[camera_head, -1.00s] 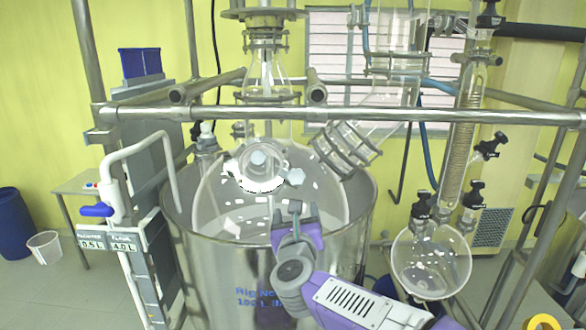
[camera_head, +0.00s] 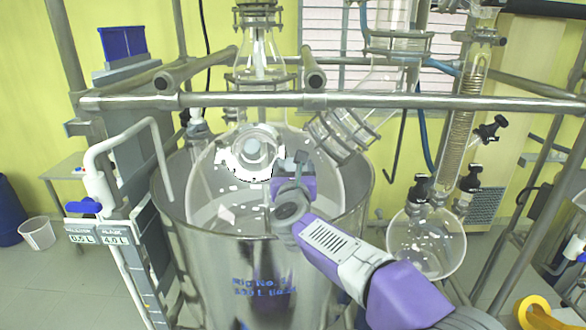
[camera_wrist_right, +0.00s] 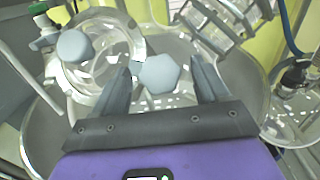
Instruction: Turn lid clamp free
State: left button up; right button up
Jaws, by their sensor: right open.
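The lid clamp shows as a pale ring (camera_head: 233,166) around a port on the glass lid of the big reactor. In the right wrist view the clear ring (camera_wrist_right: 136,42) has a grey hexagonal knob (camera_wrist_right: 160,72) at its side. My right gripper (camera_head: 290,162) is at that side of the ring in the head view and partly hides the knob. In the wrist view my right gripper (camera_wrist_right: 160,80) is open, with the knob between its fingertips in the picture. I cannot tell whether the fingers touch it. My left gripper is not in view.
The steel reactor vessel (camera_head: 190,245) stands below the lid. A horizontal metal bar (camera_head: 400,101) crosses above it. A slanted glass neck (camera_head: 340,130) rises behind the gripper. A round glass flask (camera_head: 427,245) hangs at the right, and a white bent pipe (camera_head: 97,170) stands at the left.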

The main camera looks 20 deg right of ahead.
jog(key=shift+w+f, duration=0.1)
jog(key=shift+w, duration=0.05)
jog(key=c, duration=1.1)
jog(key=shift+o, duration=0.2)
